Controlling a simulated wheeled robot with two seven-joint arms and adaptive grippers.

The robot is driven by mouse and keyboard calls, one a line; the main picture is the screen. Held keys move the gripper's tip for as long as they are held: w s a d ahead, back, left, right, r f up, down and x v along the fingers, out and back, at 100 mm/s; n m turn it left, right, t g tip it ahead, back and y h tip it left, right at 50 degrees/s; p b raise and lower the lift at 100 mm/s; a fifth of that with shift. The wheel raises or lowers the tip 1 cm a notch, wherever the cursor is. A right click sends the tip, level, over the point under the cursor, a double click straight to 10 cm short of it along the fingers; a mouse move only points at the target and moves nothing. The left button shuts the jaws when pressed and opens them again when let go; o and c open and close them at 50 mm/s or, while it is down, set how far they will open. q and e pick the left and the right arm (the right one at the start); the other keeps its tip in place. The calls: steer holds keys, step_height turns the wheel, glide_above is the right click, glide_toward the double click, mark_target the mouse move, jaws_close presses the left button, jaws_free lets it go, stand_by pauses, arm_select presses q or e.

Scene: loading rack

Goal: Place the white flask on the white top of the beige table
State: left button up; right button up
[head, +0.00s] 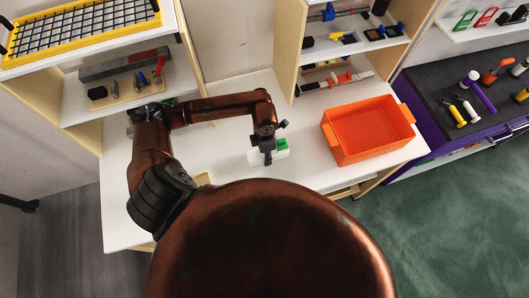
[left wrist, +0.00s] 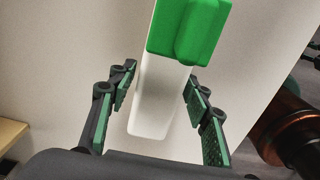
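The white flask (head: 254,158) with a green cap is on the white top of the beige table (head: 226,150), left of the orange crate. Whether it stands or lies is hard to tell. My left gripper (head: 267,160) is over it and hides its middle. In the left wrist view, the flask (left wrist: 153,100) is between the two fingers of my left gripper (left wrist: 160,78), with its green cap beyond the fingertips. The fingers are apart, with a narrow gap visible on each side of the flask. My right gripper is not in view.
An orange crate (head: 367,132) stands on the table's right part. Shelves with a yellow-rimmed rack (head: 80,32) and tools rise at the back left, and another shelf unit (head: 292,50) at the back. A purple bench (head: 478,125) with tools is at the right.

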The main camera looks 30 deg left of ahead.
arm_select(q)
steer(key=shift+o, duration=0.7)
steer(key=shift+r, duration=0.55)
step_height(320, 180, up, 11)
steer(key=b, duration=0.1)
steer(key=shift+r, duration=0.15)
